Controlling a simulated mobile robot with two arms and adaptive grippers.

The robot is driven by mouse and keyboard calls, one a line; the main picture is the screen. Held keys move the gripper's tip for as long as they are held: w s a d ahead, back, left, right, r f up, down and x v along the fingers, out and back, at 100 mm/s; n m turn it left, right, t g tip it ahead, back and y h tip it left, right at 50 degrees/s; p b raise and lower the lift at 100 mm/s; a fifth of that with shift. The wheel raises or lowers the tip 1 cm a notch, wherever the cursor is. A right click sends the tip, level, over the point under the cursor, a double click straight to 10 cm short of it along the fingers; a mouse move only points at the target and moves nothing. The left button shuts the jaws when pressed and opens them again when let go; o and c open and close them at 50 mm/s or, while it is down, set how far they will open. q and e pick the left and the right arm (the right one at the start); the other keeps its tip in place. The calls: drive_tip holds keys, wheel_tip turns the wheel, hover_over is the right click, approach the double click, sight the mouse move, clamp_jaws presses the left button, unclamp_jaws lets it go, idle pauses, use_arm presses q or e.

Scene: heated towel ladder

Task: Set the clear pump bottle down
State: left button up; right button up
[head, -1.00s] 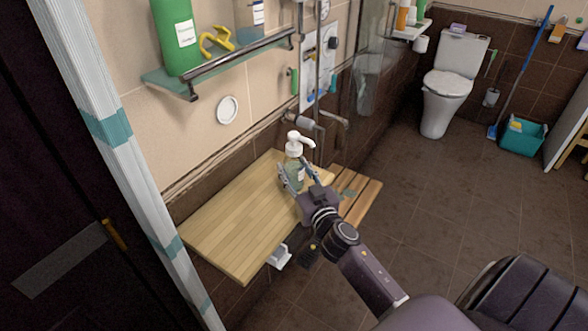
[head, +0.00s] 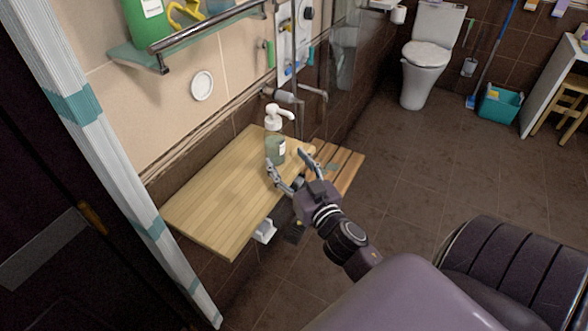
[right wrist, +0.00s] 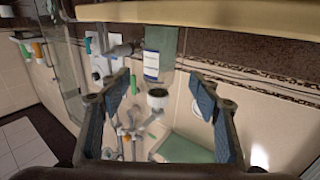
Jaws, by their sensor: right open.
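The clear pump bottle (head: 275,149), with pale green liquid and a white pump head, stands upright on the pale slatted wooden bench (head: 215,195), near its far right corner. My right gripper (head: 289,158) is open just in front of the bottle, its fingers spread and holding nothing. In the right wrist view the bottle (right wrist: 160,55) appears upside down beyond and between the two open fingers, against the bench edge (right wrist: 220,14). My left gripper is not in view.
A glass shelf (head: 150,52) with a green bottle (head: 148,22) and a rail is above the bench. A darker slatted wooden piece (head: 340,168) lies beyond the bench. The toilet (head: 426,62) and teal bin (head: 500,102) stand farther back, with open floor between.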

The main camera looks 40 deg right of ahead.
drive_tip(key=s, duration=0.3)
drive_tip(key=shift+s+a, duration=0.25)
drive_tip(key=shift+a, duration=0.1)
idle(0.3)
